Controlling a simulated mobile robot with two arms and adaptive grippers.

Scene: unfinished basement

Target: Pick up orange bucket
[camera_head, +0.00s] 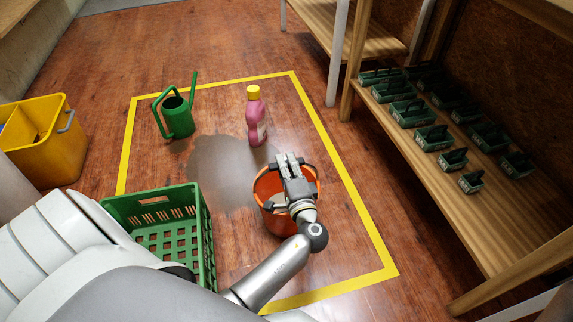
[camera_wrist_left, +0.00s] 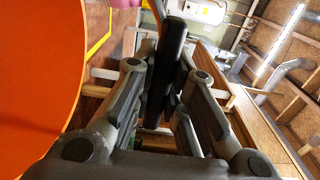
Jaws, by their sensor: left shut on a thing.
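The orange bucket (camera_head: 278,222) is inside the yellow floor outline, right of the green crate. My left gripper (camera_head: 290,162) reaches across its top from below and is shut on it. The fingers and wrist cover part of the bucket's opening and rim. In the left wrist view the orange bucket wall (camera_wrist_left: 35,75) fills the left side, and the closed fingers (camera_wrist_left: 170,65) stand beside it. I cannot tell whether the bucket touches the floor. My right gripper is not in view.
A green crate (camera_head: 205,235) stands left of the bucket. A pink bottle (camera_head: 255,120) and a green watering can (camera_head: 177,118) stand beyond it. A grey wet patch (camera_head: 222,172) lies between them. A yellow bucket (camera_head: 60,150) is far left. A wooden shelf (camera_head: 470,215) with small green baskets is right.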

